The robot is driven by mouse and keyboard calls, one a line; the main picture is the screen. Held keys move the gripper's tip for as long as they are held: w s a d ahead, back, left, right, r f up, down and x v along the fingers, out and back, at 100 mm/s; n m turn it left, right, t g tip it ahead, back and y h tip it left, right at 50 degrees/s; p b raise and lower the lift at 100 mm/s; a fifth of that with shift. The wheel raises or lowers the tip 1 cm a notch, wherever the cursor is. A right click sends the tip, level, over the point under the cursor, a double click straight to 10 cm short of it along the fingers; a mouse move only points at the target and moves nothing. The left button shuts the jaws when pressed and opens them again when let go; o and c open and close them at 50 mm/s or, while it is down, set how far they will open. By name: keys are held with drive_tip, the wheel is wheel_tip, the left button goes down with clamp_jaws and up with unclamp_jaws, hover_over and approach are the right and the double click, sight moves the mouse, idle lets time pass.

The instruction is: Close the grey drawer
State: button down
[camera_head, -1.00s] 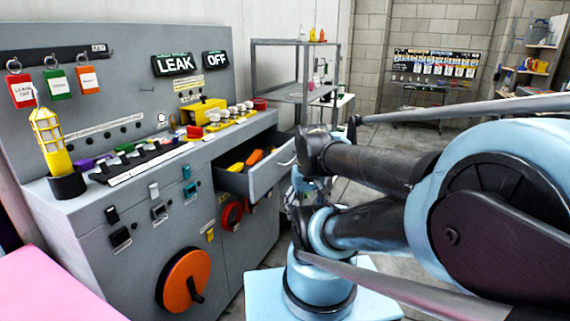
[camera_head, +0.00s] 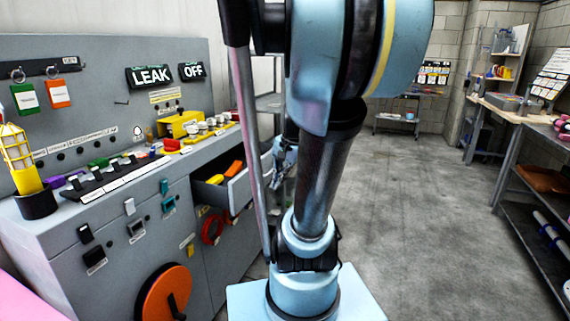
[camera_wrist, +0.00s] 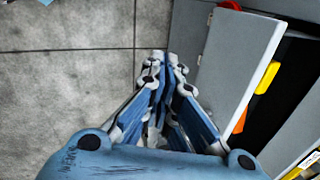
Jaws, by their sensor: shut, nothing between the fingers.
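The grey drawer (camera_head: 240,192) is pulled out of the grey cabinet (camera_head: 110,235), with yellow and orange items inside. In the wrist view its front panel (camera_wrist: 232,75) stands at the right, with the open, dark interior behind it. My gripper (camera_wrist: 170,62) is shut and empty, beside the outer face of the drawer front. Whether it touches the panel I cannot tell. In the head view my gripper (camera_head: 284,160) is small and partly hidden behind my arm, just right of the drawer front. My arm also hides part of the drawer's surroundings.
The cabinet top carries a yellow lamp (camera_head: 18,160), switches and a yellow box (camera_head: 180,124). An orange wheel (camera_head: 164,293) sits on the cabinet front. A grey shelf rack (camera_head: 268,103) stands behind. The floor (camera_head: 420,200) at right is clear up to a workbench (camera_head: 508,160).

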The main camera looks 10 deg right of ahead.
drive_tip(key=w+d+r+m+t+y, duration=0.1)
drive_tip(key=w+d+m, duration=0.25)
drive_tip(key=w, duration=0.35)
drive_tip(key=w+d+r+m+y, duration=0.1)
drive_tip(key=w+d+m+y, duration=0.15)
drive_tip(key=w+m, duration=0.35)
drive_tip(key=w+d+f+m+t+y, duration=0.1)
drive_tip(key=w+d+f+m+t, duration=0.1)
drive_tip(key=w+d+m, duration=0.8)
drive_tip(key=w+a+f+n, duration=0.3)
drive_tip(key=w+a+f, duration=0.2)
drive_tip(key=w+f, duration=0.2)
drive_tip(key=shift+w+a, duration=0.15)
drive_tip(key=shift+w, duration=0.65)
drive_tip(key=shift+w+f, duration=0.1)
